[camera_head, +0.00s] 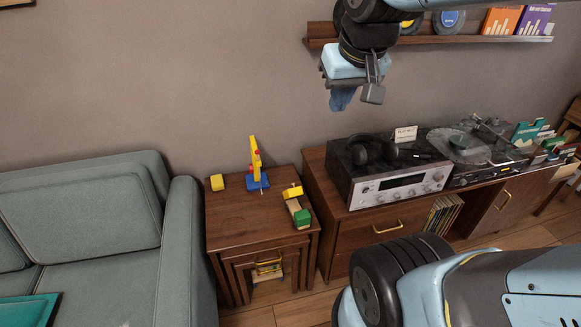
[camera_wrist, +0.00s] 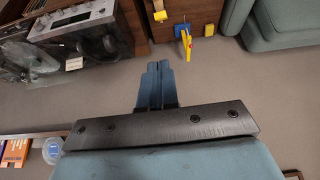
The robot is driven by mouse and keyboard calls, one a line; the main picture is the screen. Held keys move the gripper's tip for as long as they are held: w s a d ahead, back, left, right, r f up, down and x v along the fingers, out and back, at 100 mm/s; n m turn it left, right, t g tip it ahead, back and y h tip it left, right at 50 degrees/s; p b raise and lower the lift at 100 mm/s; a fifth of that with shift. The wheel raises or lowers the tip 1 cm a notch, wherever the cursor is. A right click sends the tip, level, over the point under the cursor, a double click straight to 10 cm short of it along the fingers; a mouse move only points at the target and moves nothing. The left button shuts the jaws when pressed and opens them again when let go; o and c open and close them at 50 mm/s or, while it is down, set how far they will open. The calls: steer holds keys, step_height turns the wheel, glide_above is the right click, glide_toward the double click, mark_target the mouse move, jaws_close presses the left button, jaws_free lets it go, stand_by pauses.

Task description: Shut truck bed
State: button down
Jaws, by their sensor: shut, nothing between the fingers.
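A small toy truck stands on the wooden side table (camera_head: 230,220). In the head view I see its yellow part (camera_head: 292,192), a pale middle and a green part (camera_head: 302,218) at the near end. It is too small to tell how far its bed is tilted. My gripper (camera_head: 341,100) hangs high in front of the wall, above and to the right of the table, well apart from the truck. In the wrist view my gripper's blue fingers (camera_wrist: 156,78) are together and empty. The side table's edge shows at the top there.
A blue and yellow toy (camera_head: 256,178) and a yellow block (camera_head: 217,182) share the tabletop. A grey sofa (camera_head: 90,215) stands left. A cabinet with a silver receiver (camera_head: 400,187) and headphones stands right. A wall shelf (camera_head: 430,40) is above.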

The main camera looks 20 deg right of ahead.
steer(key=w+f+g, duration=0.1)
steer(key=w+f, duration=0.2)
steer(key=w, duration=0.8)
steer(key=g, duration=0.3)
glide_above(292, 191)
steer(key=d, duration=0.2)
step_height(292, 191, down, 18)
steer(key=w+f+g, duration=0.1)
steer(key=w+f, duration=0.2)
steer(key=f, duration=2.2)
steer(key=shift+w+a+f+y, duration=0.15)
steer(key=shift+a+f+y, duration=0.1)
steer(key=shift+a+y, duration=0.1)
